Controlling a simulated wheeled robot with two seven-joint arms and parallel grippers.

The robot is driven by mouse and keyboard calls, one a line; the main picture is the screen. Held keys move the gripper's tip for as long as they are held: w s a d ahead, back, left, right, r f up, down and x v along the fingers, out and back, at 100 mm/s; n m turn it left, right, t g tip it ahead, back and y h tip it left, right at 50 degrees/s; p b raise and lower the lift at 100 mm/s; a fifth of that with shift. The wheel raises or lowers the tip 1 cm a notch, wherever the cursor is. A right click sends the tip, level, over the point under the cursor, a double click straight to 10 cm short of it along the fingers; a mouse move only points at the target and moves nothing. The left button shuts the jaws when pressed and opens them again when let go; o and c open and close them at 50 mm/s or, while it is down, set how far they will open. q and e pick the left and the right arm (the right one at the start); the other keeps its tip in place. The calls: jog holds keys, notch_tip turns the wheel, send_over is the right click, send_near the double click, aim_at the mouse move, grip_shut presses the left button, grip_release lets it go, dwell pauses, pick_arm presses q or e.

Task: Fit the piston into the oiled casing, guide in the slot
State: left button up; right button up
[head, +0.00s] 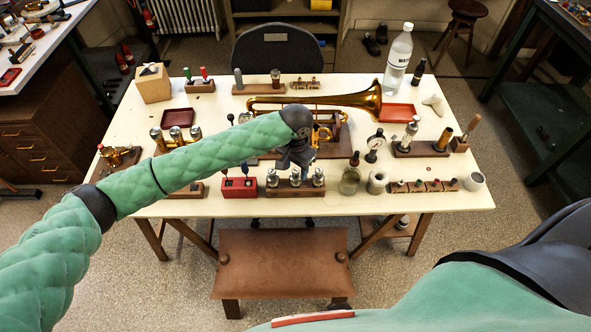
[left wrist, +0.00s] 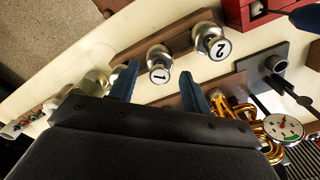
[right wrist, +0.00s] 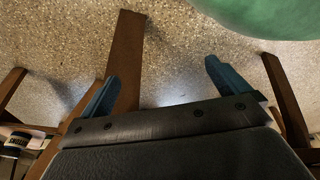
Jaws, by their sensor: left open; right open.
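A wooden rack (head: 295,190) at the table's front edge holds silver-topped pistons upright. In the left wrist view, the piston marked 1 (left wrist: 160,66) and the piston marked 2 (left wrist: 213,42) stand in it. My left gripper (head: 294,168) is open above the rack. Its blue fingers point toward piston 1, with nothing held. The brass horn (head: 369,97) lies in the middle of the table, and some of its tubing (left wrist: 243,108) shows near my left gripper. My right gripper (right wrist: 162,72) is open and empty over the floor.
A red block (head: 239,188) stands left of the rack. A tall clear bottle (head: 398,57) is at the back right. A brown bench (head: 283,262) stands before the table.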

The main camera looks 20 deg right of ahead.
jog(key=shift+w+r, duration=0.15)
pick_arm(q)
grip_shut()
pick_arm(e)
jog(key=shift+d, duration=0.1)
